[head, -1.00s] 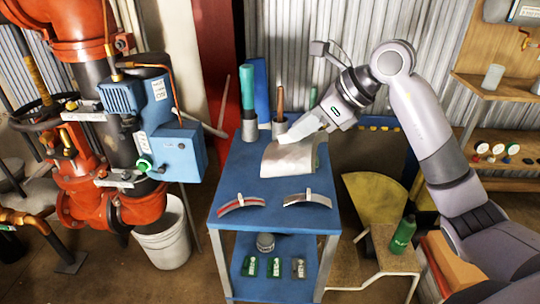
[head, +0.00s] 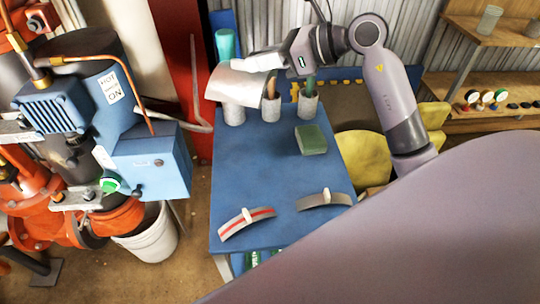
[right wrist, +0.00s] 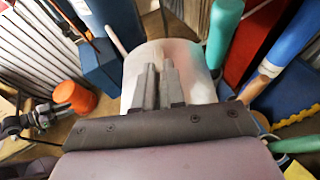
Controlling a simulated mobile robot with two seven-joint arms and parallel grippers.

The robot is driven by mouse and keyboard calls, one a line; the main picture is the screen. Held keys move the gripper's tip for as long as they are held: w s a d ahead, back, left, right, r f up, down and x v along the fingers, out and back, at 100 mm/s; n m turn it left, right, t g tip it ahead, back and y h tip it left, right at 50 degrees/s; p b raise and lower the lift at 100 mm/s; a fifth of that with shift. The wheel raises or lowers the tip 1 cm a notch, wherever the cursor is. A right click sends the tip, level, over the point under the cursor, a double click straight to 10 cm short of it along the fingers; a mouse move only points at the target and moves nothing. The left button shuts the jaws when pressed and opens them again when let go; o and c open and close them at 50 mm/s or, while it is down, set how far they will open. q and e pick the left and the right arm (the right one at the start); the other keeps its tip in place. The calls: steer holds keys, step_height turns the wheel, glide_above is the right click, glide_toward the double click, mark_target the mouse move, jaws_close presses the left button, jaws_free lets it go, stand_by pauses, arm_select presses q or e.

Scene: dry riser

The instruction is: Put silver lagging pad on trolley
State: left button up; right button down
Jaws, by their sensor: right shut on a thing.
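The silver lagging pad (head: 238,88) is a curved, pale metallic sheet. My right gripper (head: 264,63) is shut on its upper edge and holds it up over the back left of the blue trolley (head: 248,165), in front of the holders there. In the right wrist view the two fingers (right wrist: 158,80) lie close together against the pad (right wrist: 200,62). The pad hides part of the holders behind it. My left gripper is not in view.
Holders with a teal roll (head: 226,44) and rods stand along the trolley's back. A green block (head: 311,139) lies on its right side. A red-striped curved piece (head: 245,222) and a grey curved piece (head: 324,200) lie at the front. The middle is clear.

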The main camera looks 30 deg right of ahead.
steer(key=shift+f, duration=9.75)
steer(key=c, duration=1.6)
jaws_free()
steer(key=shift+s+f, duration=0.1)
steer(key=shift+c, duration=0.2)
steer(key=o, duration=0.4)
steer(key=shift+r, duration=0.2)
steer(key=b+v, duration=0.1)
steer(key=v, duration=1.1)
steer(key=shift+s+a+f, duration=0.1)
